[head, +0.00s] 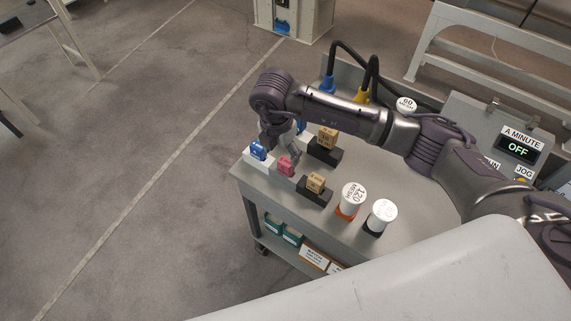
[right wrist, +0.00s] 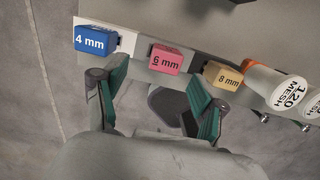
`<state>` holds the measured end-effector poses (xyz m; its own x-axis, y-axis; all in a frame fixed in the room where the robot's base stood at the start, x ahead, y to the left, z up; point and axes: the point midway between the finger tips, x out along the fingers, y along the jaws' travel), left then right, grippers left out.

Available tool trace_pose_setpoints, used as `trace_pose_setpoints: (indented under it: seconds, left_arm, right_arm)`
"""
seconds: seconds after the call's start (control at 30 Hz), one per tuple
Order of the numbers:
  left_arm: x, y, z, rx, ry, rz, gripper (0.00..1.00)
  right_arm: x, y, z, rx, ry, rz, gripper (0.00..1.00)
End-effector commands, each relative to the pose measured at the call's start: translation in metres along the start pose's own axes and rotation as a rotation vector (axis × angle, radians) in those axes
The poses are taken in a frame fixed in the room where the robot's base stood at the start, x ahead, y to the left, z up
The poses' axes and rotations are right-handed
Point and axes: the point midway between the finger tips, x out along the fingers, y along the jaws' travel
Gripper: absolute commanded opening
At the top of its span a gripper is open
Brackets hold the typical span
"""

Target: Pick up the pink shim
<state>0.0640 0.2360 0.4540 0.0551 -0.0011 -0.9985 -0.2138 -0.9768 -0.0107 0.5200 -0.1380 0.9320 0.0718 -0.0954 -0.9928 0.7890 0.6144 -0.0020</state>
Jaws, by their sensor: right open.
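The pink shim (head: 286,165) sits in a grey holder between a blue shim and a tan shim on the grey cart. In the right wrist view the pink shim (right wrist: 166,59) is marked 6 mm and lies ahead of the fingertips, between their lines. My right gripper (right wrist: 152,80) is open and empty, its green-padded fingers on either side below the shim. In the head view the right gripper (head: 281,148) hangs just behind the pink shim, partly hidden by its wrist. My left gripper is not in view.
Close neighbours are the blue 4 mm shim (right wrist: 93,40) and the tan 8 mm shim (right wrist: 222,77). Another tan block (head: 327,137) stands behind. White-topped jars (head: 351,200) stand to the right. A control box (head: 519,147) reads OFF.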

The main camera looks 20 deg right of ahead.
Motion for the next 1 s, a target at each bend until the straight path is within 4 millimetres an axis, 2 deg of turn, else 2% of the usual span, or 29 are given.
trace_pose_setpoints:
  seconds: [0.03, 0.1, 0.2, 0.4, 0.63, 0.67, 1.0]
  left_arm:
    - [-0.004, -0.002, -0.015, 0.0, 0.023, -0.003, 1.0]
    - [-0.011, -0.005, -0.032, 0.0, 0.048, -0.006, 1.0]
    - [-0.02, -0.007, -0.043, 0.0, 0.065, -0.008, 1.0]
    - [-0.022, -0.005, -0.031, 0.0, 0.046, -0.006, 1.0]
    - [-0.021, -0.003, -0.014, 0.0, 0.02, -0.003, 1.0]
    - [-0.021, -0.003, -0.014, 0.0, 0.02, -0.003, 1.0]
    - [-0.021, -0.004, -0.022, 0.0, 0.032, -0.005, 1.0]
  right_arm:
    - [0.003, -0.002, 0.001, 0.0, 0.0, -0.003, 0.71]
    - [0.011, -0.004, 0.002, 0.001, 0.001, -0.006, 0.71]
    - [0.026, -0.008, 0.004, 0.002, 0.001, -0.006, 0.71]
    - [0.049, -0.006, 0.004, -0.001, 0.001, -0.002, 0.71]
    - [0.051, -0.006, 0.004, -0.001, 0.0, 0.0, 0.71]
    - [0.051, -0.006, 0.004, -0.001, 0.0, 0.0, 0.68]
    - [0.051, -0.006, 0.004, -0.001, 0.0, 0.0, 0.11]
